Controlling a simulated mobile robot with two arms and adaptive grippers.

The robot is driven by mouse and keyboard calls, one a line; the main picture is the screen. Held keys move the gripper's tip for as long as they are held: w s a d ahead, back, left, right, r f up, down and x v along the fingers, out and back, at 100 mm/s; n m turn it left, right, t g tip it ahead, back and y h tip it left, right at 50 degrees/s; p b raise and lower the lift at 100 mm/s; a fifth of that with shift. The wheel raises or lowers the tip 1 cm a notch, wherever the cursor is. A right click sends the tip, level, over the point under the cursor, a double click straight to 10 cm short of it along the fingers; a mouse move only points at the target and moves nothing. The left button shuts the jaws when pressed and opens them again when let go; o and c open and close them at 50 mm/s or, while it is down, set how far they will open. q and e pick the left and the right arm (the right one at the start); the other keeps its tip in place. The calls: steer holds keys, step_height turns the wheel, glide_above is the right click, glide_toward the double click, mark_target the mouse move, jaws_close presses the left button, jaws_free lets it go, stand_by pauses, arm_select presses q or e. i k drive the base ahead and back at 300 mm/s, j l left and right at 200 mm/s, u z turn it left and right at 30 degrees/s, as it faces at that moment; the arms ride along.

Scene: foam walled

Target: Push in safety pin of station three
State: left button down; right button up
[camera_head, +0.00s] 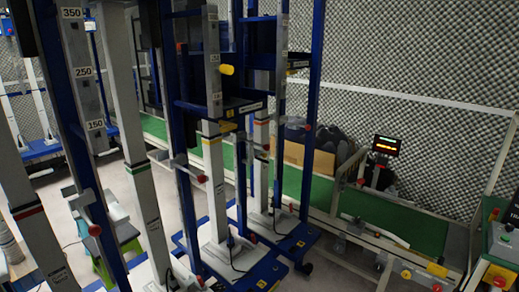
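Several stations with blue frames and pale upright columns stand in front of me in the head view. The nearest one at left carries labels 350, 250 and 150 and has a red-knobbed pin (95,230) low on its blue post. Another red knob (252,238) shows lower down near the base. I cannot tell which station is number three, or how deep any pin sits. Neither of my grippers is in view.
A yellow handle (227,69) projects from the middle station. A green conveyor (395,218) with pale rails runs behind, with cardboard boxes (305,155) and a lit display (386,145). A control box (503,243) stands at right. Grey floor shows between the station bases.

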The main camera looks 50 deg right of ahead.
mark_target(267, 147)
steer(key=z, duration=1.6)
